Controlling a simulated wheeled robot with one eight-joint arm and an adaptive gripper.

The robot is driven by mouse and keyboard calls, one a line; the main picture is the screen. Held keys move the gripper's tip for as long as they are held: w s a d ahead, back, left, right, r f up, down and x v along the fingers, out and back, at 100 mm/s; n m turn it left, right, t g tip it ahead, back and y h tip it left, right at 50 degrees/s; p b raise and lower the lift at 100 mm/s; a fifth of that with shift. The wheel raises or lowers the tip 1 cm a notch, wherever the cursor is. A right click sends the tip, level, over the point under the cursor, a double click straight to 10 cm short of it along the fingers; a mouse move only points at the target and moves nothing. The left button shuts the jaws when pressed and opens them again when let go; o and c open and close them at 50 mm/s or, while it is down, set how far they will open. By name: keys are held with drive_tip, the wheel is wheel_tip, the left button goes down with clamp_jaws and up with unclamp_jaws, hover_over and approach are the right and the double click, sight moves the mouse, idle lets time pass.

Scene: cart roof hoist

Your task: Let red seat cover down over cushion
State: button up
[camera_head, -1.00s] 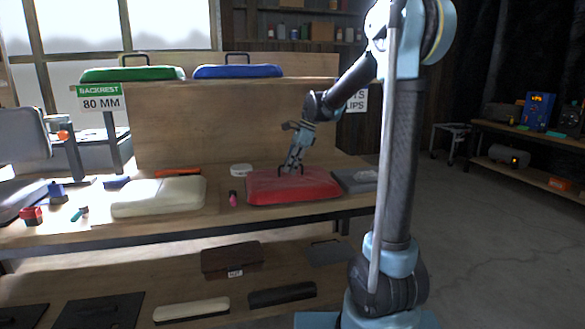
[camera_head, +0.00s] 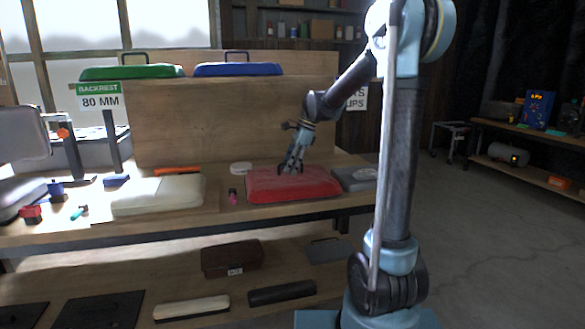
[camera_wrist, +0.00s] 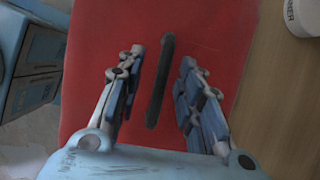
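The red seat cover (camera_head: 305,186) lies on the workbench, right of the cream cushion (camera_head: 155,196). The cushion rests flat and uncovered on the bench. My gripper (camera_head: 290,171) is low over the top of the red cover. In the wrist view, the red cover (camera_wrist: 100,40) fills the middle, with a dark bar handle (camera_wrist: 160,85) on it. My gripper (camera_wrist: 163,57) is open there, one finger on each side of the handle, with visible gaps to both. The cushion is out of the wrist view.
A green cover (camera_head: 130,72) and a blue cover (camera_head: 238,69) sit on the upper ledge. A pink-and-black item (camera_head: 233,196) stands between cushion and red cover. A white round tub (camera_head: 240,168) is behind it. A grey pad (camera_head: 355,179) lies right of the red cover.

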drive_tip(key=v, duration=1.2)
drive_tip(key=shift+d, duration=0.1)
drive_tip(key=shift+f, duration=0.1)
drive_tip(key=s+d+f+n+t+h, duration=0.1)
drive_tip(key=s+d+f+n, duration=0.4)
drive_tip(key=s+f, duration=0.3)
drive_tip(key=s+d+f+n+t+h, duration=0.1)
drive_tip(key=s+d+f+n, duration=0.4)
drive_tip(key=s, duration=0.9)
drive_tip(key=s+d+f+n+t+h, duration=0.1)
drive_tip(key=s+d+f+n, duration=0.4)
drive_tip(key=s+f, duration=0.6)
drive_tip(key=d+f+h, duration=0.1)
drive_tip(key=d, duration=0.1)
drive_tip(key=shift+d, duration=0.35)
drive_tip(key=shift+w+f, duration=0.15)
drive_tip(key=shift+w, duration=0.25)
